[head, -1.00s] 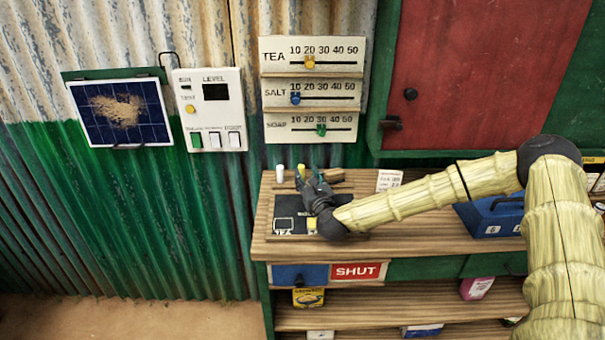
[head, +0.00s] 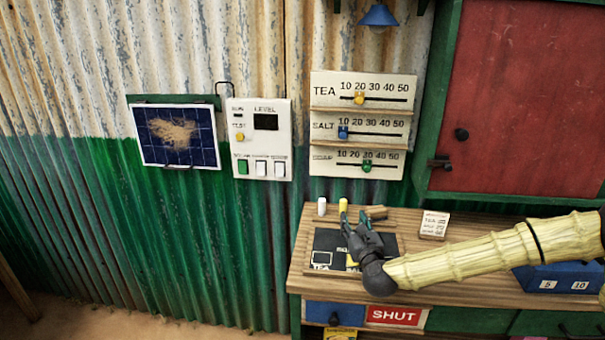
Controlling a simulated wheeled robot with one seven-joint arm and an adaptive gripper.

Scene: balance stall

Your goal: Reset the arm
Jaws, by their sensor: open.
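My arm reaches in from the right over the wooden counter (head: 455,285). My gripper (head: 356,228) is open above the black mat (head: 325,240) on the counter. Its fingers point up and away, toward the back of the counter. I see nothing held between them. A yellow piece (head: 351,261) lies on the mat, partly hidden by the gripper. A white peg (head: 322,206) and a yellow peg (head: 343,205) stand behind the mat.
A price board with TEA, SALT and SOAP sliders (head: 360,115), a switch panel (head: 262,140) and a solar panel (head: 178,135) are on the corrugated wall. A red shutter (head: 520,100), a card stack (head: 434,224), a blue box (head: 560,279) and a SHUT sign (head: 394,315) are to the right.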

